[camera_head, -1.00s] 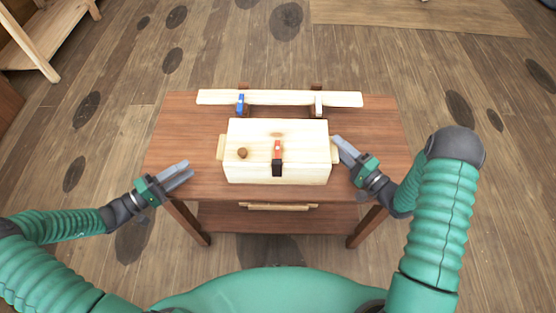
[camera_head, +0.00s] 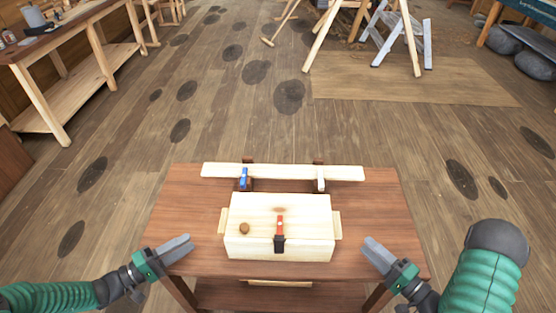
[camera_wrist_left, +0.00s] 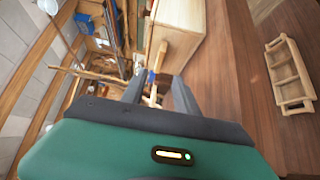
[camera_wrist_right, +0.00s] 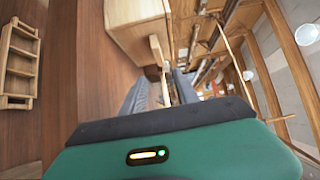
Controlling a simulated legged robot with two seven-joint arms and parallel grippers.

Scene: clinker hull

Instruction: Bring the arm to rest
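My left gripper (camera_head: 188,243) is over the table's (camera_head: 185,215) front left part, to the left of a pale wooden box (camera_head: 305,240) and apart from it. My right gripper (camera_head: 368,243) is to the right of the box, also apart from it. In the left wrist view my left gripper's fingers (camera_wrist_left: 160,78) stand apart with nothing between them. In the right wrist view my right gripper's fingers (camera_wrist_right: 160,76) also stand apart and empty.
A pale plank (camera_head: 285,172) lies along the table's back with a blue clamp (camera_head: 243,180) and a white one (camera_head: 320,181). A workbench (camera_head: 70,40) stands far left. Open floor lies behind the table.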

